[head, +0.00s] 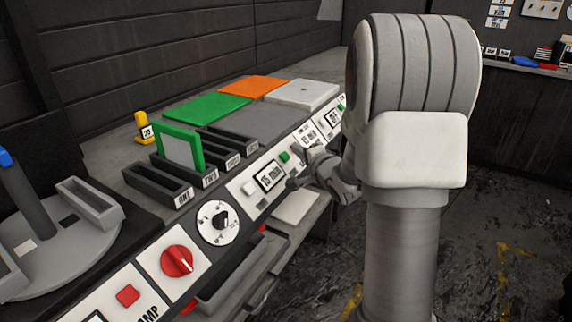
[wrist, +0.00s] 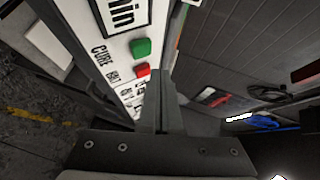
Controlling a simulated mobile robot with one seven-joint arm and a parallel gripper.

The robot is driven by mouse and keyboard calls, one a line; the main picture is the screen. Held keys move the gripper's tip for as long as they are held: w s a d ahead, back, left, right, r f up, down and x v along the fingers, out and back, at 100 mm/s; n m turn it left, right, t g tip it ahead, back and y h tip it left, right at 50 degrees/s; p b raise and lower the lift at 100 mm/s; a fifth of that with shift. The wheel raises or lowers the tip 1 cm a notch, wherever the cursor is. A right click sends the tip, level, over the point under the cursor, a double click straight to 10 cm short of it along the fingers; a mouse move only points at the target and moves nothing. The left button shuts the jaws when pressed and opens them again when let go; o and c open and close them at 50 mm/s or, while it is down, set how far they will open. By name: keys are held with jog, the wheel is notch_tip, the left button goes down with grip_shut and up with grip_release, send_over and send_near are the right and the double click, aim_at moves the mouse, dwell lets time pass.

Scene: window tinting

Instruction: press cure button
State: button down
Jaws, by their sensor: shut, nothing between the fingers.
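In the wrist view, a green button (wrist: 140,48) and a smaller red button (wrist: 142,70) sit on a white panel (wrist: 118,65) beside the printed word CURE. A display ending in "min" (wrist: 122,13) lies next to the green button. My gripper (wrist: 161,76) is shut and empty, its dark fingertips close to the red button in the picture; I cannot tell whether they touch the panel. In the head view, my arm hangs over the right part of the bench front, where a green button (head: 284,157) shows. My wrist hides part of that front.
The bench front also carries a round dial (head: 220,222), a red knob (head: 177,261) and a red button (head: 127,295). Slotted holders (head: 158,187), a green frame (head: 179,148) and coloured sheets (head: 208,106) are on top. The floor at the right is open.

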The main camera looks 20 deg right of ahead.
aim_at(285, 151)
jog(key=shift+w+a+f, duration=0.3)
jog(key=shift+w+f, duration=0.1)
jog(key=shift+f, duration=0.1)
jog(key=shift+f+b, duration=0.1)
jog(key=shift+b, duration=0.2)
dwell(1.5)
jog(key=shift+w+a+f, duration=0.15)
jog(key=shift+w, duration=0.05)
jog(key=shift+w+a+f+b, duration=0.25)
jog(key=shift+w+f+b, duration=0.05)
jog(key=shift+f+b, duration=0.1)
dwell(0.8)
jog(key=shift+r, duration=0.1)
jog(key=shift+s+d+r+p, duration=0.4)
jog(key=shift+s+r+p, duration=0.2)
jog(key=shift+p, duration=0.15)
